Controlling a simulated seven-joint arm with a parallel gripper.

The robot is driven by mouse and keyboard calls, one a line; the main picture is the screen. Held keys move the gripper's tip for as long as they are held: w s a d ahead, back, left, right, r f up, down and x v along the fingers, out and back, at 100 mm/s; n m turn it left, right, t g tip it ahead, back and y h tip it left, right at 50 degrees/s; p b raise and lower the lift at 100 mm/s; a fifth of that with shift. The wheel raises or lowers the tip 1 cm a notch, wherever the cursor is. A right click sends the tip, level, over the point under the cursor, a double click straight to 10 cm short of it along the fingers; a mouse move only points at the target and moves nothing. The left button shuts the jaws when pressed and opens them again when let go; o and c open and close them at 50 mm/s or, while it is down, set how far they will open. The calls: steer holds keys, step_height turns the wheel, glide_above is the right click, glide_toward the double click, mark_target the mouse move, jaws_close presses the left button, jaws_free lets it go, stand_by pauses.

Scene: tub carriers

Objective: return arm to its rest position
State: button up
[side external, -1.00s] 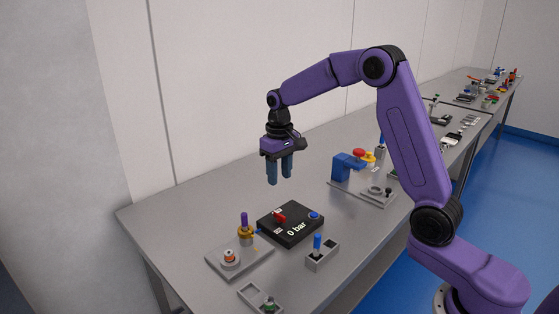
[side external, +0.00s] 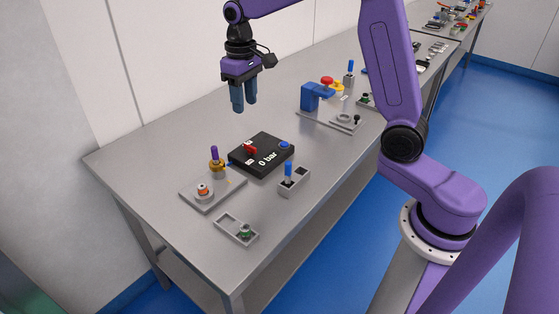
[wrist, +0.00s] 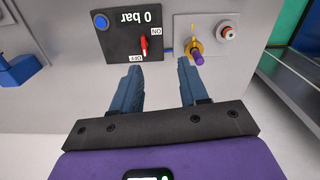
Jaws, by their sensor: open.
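My gripper (side external: 243,108) hangs over the steel table, fingers pointing down, above and behind the black box (side external: 262,155) marked "0 bar". In the wrist view my gripper (wrist: 158,68) has its two blue-grey fingers apart with nothing between them. The black box (wrist: 134,30) with its red switch and blue button shows ahead of the fingertips there. My purple arm is bent, its forearm reaching left over the table; its upper part is cut off by the side view's top edge.
A grey plate (side external: 203,197) with a purple-topped brass fitting stands left of the box. A grey block with a blue peg (side external: 288,172) and a small tray (side external: 231,226) lie in front. A blue clamp-like fixture (side external: 318,98) stands behind right. Bare table (side external: 150,160) lies at left.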

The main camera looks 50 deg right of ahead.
steer(key=s+a+n, duration=0.3)
steer(key=s, duration=0.5)
steer(key=s+a+n, duration=0.3)
steer(key=s+a, duration=0.1)
steer(key=s, duration=0.4)
steer(key=s+d+f+n, duration=0.1)
steer(key=s+d+n, duration=0.1)
steer(key=s, duration=0.6)
steer(key=s+d+f+n, duration=0.2)
steer(key=s+n, duration=0.1)
steer(key=s, duration=0.6)
steer(key=shift+s, duration=0.15)
